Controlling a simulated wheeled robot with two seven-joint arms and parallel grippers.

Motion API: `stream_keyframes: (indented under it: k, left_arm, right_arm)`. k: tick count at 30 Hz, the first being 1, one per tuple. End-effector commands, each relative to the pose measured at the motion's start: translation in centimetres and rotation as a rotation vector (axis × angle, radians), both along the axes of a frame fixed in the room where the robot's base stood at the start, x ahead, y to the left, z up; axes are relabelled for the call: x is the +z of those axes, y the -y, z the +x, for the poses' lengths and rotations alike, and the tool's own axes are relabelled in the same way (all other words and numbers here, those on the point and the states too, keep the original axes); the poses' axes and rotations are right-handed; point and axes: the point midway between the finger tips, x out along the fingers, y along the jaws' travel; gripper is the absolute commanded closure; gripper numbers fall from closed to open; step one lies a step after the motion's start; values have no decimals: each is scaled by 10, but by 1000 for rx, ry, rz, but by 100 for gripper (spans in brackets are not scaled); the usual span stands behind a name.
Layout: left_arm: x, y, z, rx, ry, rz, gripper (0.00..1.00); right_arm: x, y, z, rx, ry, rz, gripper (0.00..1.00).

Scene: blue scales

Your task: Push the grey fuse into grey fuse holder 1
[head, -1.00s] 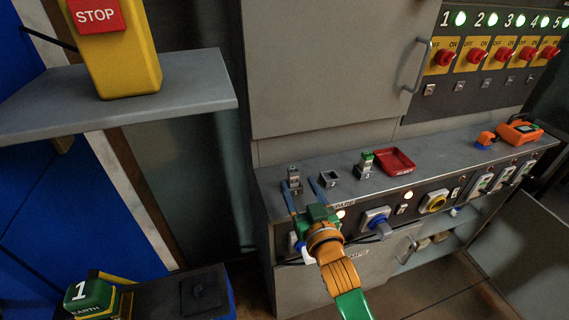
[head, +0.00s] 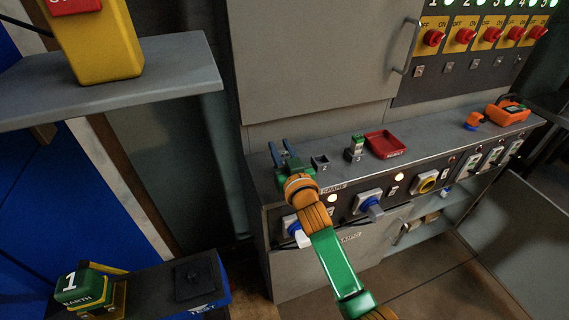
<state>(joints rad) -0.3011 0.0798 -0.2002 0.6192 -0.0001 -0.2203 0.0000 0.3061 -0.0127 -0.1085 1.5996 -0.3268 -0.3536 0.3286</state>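My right gripper (head: 279,150) is at the left end of the grey console ledge, over the spot of grey fuse holder 1. Its two blue fingers stand a little apart. The grey fuse and holder 1 are hidden behind the gripper, so I cannot tell how deep the fuse sits or whether the fingers touch it. Holder 2 (head: 320,162) is just to the right and looks empty. My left gripper is out of view.
A green-topped fuse (head: 357,144) stands in holder 3. A red tray (head: 384,146) and an orange device (head: 507,112) lie further right on the ledge. The grey cabinet (head: 318,60) rises behind. A grey shelf (head: 180,75) juts out at upper left.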

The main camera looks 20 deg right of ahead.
Motion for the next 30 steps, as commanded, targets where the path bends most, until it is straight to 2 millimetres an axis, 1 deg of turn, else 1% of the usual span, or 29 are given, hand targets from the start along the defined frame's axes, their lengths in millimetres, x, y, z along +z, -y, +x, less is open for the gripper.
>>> stream_keyframes:
  k: [1,2,12,14,17,18,20,25,27,30]
  left_arm:
    - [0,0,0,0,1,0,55]
    - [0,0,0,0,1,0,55]
    - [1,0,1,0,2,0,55]
    - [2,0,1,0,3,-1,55]
    - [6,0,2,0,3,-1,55]
    - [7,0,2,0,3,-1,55]
    - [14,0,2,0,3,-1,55]
    - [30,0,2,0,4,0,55]
    - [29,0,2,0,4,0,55]
    - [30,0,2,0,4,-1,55]
  right_arm:
    - [0,-1,0,1,-1,0,93]
    - [0,-1,0,1,-1,0,100]
    - [2,-1,0,1,0,0,100]
    - [7,-1,0,1,2,0,100]
    - [25,0,0,1,5,-1,100]
    - [33,0,0,0,5,-1,100]
    - [47,-3,-9,1,4,1,100]
    - [97,-13,-49,2,5,4,100]
    - [103,-19,-72,2,1,5,100]
    - [114,-26,-99,2,-2,5,100]
